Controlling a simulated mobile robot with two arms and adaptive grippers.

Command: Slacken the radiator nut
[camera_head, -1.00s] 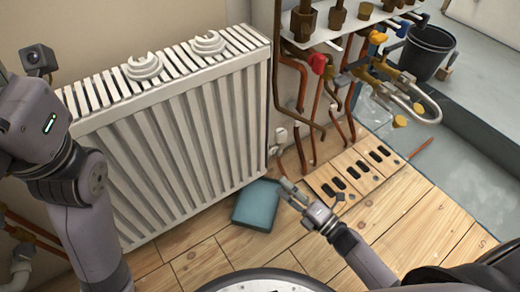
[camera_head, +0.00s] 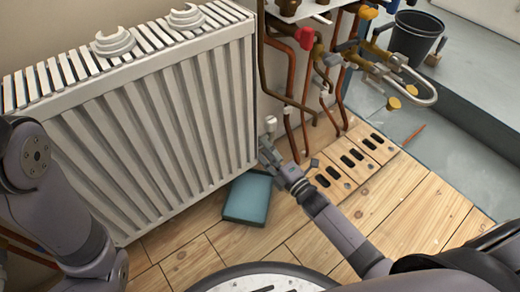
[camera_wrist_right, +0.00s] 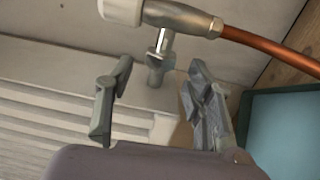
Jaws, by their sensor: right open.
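The white radiator (camera_head: 150,140) stands at the left in the head view. Its valve, with a white cap (camera_head: 270,124), sits low at its right edge. In the right wrist view the metal valve body (camera_wrist_right: 180,16) joins a copper pipe, and a nut (camera_wrist_right: 157,62) sits on the short tail between valve and radiator. My right gripper (camera_head: 265,150) is low beside the radiator's right edge, just below the valve. In the wrist view its open fingers (camera_wrist_right: 161,68) are either side of the nut, with gaps showing. My left arm shows at the left; its gripper is out of view.
A blue-green block (camera_head: 248,198) lies on the wooden floor near my right gripper. Slotted boards (camera_head: 350,160) lie to the right. Copper pipes (camera_head: 290,90) and a manifold with valves rise behind. A black bucket (camera_head: 416,38) stands at the back right.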

